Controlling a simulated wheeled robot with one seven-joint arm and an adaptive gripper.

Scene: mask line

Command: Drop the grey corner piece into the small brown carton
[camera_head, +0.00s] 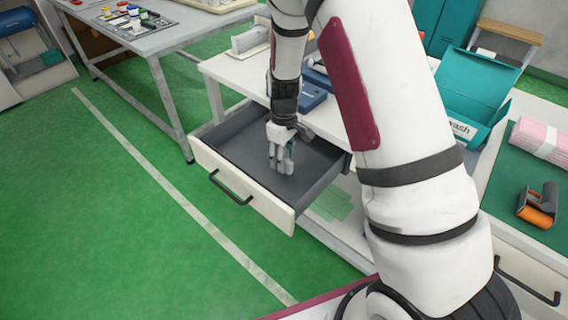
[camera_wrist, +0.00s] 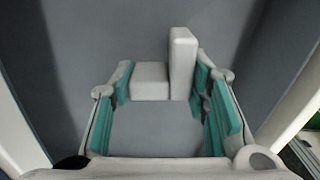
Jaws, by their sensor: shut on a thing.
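The grey corner piece (camera_wrist: 150,82) is a pale L-shaped block with one low arm and one taller arm, seen in the wrist view. My gripper (camera_head: 281,160) reaches down into an open drawer (camera_head: 240,187) in the head view. In the wrist view its teal-padded fingers (camera_wrist: 163,88) stand on both sides of the piece and are shut on it, just over the drawer's grey floor. Whether the piece touches that floor is hard to tell. In the head view my fingers mostly hide the piece. I cannot make out a small brown carton in either view.
The drawer walls stand close around my gripper. The white worktop (camera_head: 232,74) above the drawer holds a blue item (camera_head: 312,97). An open teal box (camera_head: 474,88), a pink bundle (camera_head: 541,138) and an orange-and-grey object (camera_head: 538,206) are at right. Green floor (camera_head: 80,215) is clear at left.

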